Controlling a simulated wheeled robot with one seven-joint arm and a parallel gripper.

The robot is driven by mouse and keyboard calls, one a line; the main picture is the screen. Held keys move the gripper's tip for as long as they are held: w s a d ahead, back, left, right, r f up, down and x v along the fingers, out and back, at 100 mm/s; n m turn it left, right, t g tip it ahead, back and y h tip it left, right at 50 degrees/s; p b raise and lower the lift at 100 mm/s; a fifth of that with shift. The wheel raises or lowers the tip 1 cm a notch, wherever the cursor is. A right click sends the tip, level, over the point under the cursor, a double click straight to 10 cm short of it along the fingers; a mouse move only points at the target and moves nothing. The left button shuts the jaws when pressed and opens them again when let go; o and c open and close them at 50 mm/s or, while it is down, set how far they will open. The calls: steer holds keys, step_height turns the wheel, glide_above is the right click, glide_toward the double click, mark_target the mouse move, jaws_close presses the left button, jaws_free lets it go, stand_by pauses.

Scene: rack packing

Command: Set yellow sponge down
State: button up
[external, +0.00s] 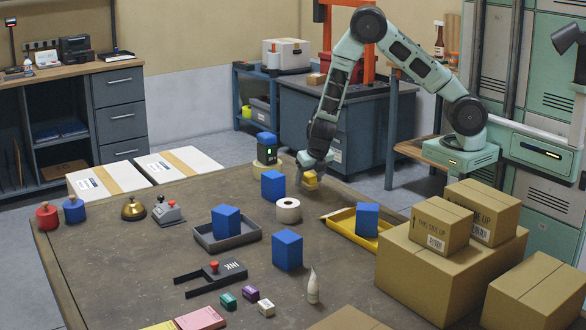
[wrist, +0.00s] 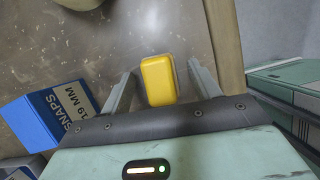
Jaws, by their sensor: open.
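The yellow sponge (external: 310,180) is at the far edge of the brown table (external: 120,240), under my gripper (external: 312,166). In the wrist view the yellow sponge (wrist: 158,80) lies between the two fingers of my gripper (wrist: 158,88). The fingers stand apart, with a gap visible on each side of the sponge. I cannot tell for certain whether the sponge rests fully on the table.
Blue boxes stand close by, one (external: 273,185) left of the gripper and one (external: 367,219) in a yellow tray (external: 345,230). A tape roll (external: 288,210) sits in front. Cardboard boxes (external: 440,223) fill the right side. The table's left middle is mostly clear.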

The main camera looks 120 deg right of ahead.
mark_target(309, 174)
steer(key=shift+d+f, duration=0.1)
steer(key=shift+f, duration=0.15)
steer(key=c, duration=1.1)
steer(key=shift+r, duration=0.1)
steer(key=shift+c, duration=0.2)
step_height(309, 174, up, 9)
steer(key=p, duration=0.5)
steer(key=shift+r, duration=0.45)
steer(key=shift+w, duration=0.1)
